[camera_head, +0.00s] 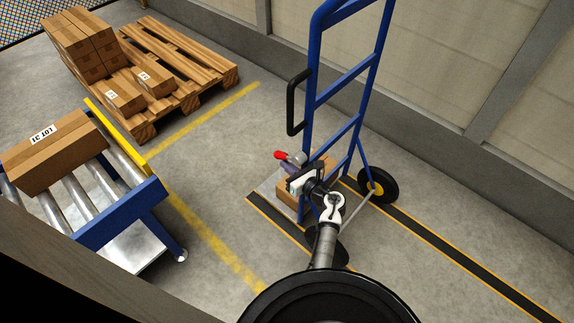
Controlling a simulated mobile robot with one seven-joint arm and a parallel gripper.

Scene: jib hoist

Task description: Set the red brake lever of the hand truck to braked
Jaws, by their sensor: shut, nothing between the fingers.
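The blue hand truck (309,120) stands upright on the floor right of the middle, with black wheels (378,186) and a black side handle (292,104). Its red brake lever (281,155) shows low on the left side of the frame, its red tip pointing left. My gripper (291,183) is shut and empty. In the picture it lies just below and right of the red tip. I cannot tell whether it touches the lever. My arm hides part of the truck's lower frame and a cardboard box (288,196) on its toe plate (270,187).
A roller conveyor (119,213) with a carton (52,152) marked LOT 31 stands at the left. A wooden pallet (190,58) with several cartons is at the back left. A wall (440,110) runs behind the truck. The floor between conveyor and truck is clear.

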